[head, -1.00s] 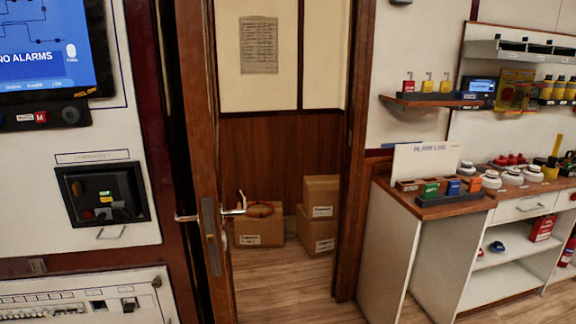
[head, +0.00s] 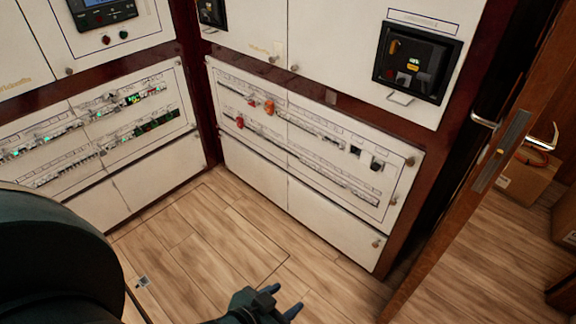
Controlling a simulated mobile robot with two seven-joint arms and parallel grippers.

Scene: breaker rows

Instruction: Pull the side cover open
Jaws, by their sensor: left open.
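Which panel is the side cover is not labelled. The right-hand cabinet wall carries a closed panel of breaker rows (head: 305,135), with red and orange pieces at its upper left and small round knobs at its right edge. White lower panels (head: 330,220) below it are also shut. My left gripper (head: 283,299) is at the bottom edge of the head view, over the floor, in front of and apart from these panels. Its two dark fingers are spread and empty. My right gripper is out of view.
Another breaker panel (head: 95,125) stands on the left wall, meeting the right one at a corner. An open wooden door (head: 480,180) with metal handles stands at the right, with a cardboard box (head: 525,183) beyond. The wooden floor (head: 205,235) before the cabinets is clear.

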